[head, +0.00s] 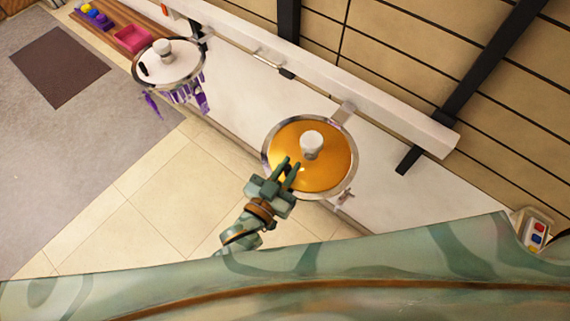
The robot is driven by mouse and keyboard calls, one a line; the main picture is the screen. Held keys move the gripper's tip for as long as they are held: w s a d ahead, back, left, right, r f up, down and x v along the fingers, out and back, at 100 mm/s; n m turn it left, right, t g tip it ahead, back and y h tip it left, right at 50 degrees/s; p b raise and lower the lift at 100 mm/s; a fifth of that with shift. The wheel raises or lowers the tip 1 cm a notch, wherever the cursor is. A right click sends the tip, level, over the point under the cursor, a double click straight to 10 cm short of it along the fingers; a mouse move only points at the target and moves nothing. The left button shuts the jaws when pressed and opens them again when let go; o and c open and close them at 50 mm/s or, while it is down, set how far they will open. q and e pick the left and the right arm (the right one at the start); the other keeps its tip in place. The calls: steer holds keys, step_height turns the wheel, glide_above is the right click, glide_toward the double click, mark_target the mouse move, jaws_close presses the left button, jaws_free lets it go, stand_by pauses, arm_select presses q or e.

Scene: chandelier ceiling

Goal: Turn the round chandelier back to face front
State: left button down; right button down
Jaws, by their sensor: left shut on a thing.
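The round chandelier (330,171) shows from above as an orange disc with a silver rim and a white knob (312,141) at its middle. My left gripper (286,165) reaches over the disc's lower-left edge from below. Its two green fingers are shut on a small dark part of the chandelier between them. The fingers hide most of this part, so its shape is unclear. The side of the chandelier under the disc is hidden. My right gripper is not in view.
Another round fixture (180,72), with a white top and purple hanging pieces, is at the upper left. A white beam (300,62) runs behind both, along the panelled wall. A wooden tray (120,32) with a pink box is at the top left. Tiled floor (165,190) is open at lower left.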

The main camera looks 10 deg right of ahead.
arm_select(q)
steer(key=shift+s+d, duration=0.15)
steer(key=shift+d, duration=0.05)
stand_by(0.5)
steer(key=c, duration=1.4)
jaws_free()
steer(key=shift+c, duration=0.2)
steer(key=shift+s+a, duration=0.2)
steer(key=b+v, duration=0.1)
steer(key=v, duration=1.4)
steer(key=shift+s+a, duration=0.15)
steer(key=shift+s, duration=0.15)
